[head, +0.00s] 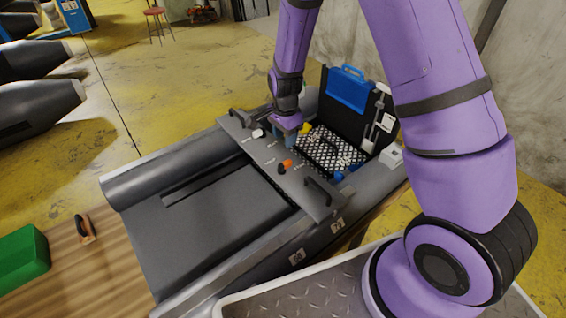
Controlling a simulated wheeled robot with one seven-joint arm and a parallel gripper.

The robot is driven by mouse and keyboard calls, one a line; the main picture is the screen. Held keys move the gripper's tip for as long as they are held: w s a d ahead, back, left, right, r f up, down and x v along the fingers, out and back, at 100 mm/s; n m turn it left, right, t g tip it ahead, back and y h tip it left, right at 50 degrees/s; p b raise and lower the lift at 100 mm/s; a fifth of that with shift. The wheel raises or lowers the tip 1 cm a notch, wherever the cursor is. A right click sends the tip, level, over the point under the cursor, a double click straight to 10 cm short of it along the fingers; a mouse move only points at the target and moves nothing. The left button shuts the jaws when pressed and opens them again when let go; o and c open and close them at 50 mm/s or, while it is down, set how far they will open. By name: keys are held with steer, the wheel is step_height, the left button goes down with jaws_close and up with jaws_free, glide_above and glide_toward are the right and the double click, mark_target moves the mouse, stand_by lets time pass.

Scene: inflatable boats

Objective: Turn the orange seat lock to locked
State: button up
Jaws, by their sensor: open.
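The orange seat lock (286,164) is a small knob with a dark part on the grey bench seat (262,152) that lies across the inflatable boat. Which position it is turned to is too small to tell. My gripper (287,140) is over the seat, a little behind the orange lock and apart from it. It points down, open, with nothing seen between its fingers. A white knob (257,133) sits on the seat to the left of my gripper.
A black handle (319,191) stands at the seat's near end and another (236,116) at its far end. An open black case (347,106) with blue parts is behind the seat. A green bin (22,256) and a tool (84,229) lie on the wooden surface at left.

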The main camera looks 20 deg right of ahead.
mark_target(285, 163)
step_height(285, 163, down, 11)
steer(key=shift+f, duration=0.1)
stand_by(0.5)
steer(key=shift+c, duration=0.4)
jaws_close()
